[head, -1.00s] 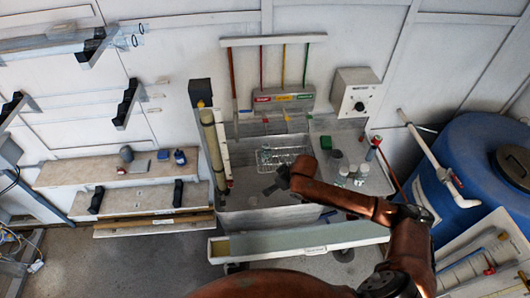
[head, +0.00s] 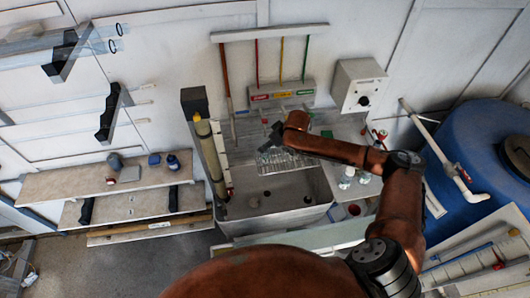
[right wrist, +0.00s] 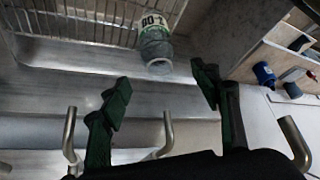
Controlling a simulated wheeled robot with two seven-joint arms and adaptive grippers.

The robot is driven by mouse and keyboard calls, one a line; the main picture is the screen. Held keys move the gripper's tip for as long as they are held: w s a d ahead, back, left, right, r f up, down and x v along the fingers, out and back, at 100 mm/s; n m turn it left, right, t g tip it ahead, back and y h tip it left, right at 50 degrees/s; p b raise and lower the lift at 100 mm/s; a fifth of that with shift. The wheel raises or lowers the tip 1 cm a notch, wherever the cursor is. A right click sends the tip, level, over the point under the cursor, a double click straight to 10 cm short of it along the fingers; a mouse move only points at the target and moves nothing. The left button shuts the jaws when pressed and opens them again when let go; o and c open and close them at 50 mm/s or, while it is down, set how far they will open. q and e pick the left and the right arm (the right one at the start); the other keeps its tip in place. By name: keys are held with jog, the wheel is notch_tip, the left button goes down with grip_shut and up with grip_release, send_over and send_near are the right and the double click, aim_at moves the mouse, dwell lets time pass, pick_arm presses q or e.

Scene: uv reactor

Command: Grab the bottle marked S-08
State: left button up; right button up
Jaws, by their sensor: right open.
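In the right wrist view my right gripper (right wrist: 160,95) is open, its two dark green fingertips apart with nothing between them. A small clear bottle (right wrist: 155,52) with a pale label stands just beyond the gap between the fingertips, beside the wire rack. Its label is partly legible and upside down, so I cannot confirm S-08. In the head view my right gripper (head: 272,138) is over the rack at the back of the sink, and it and the arm partly hide what is there. Other small bottles (head: 347,178) stand on the counter right of the sink. My left gripper is out of view.
The wire rack (right wrist: 88,25) is close to the fingers. The metal sink (head: 285,200) is open in front. A tall tan tube (head: 208,155) stands on its left, a white control box (head: 358,86) is on the wall, and a blue tank (head: 480,150) is at the right.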

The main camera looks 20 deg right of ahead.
aim_at(265, 153)
jog(key=x, duration=0.3)
jog(key=shift+w+a+f+p, duration=0.1)
jog(key=shift+w+f+p, duration=0.15)
jog(key=shift+p, duration=0.05)
jog(key=shift+x, duration=0.9)
jog(key=shift+s, duration=0.1)
jog(key=c, duration=1.4)
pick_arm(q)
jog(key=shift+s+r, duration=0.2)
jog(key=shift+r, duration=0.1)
pick_arm(e)
grip_shut()
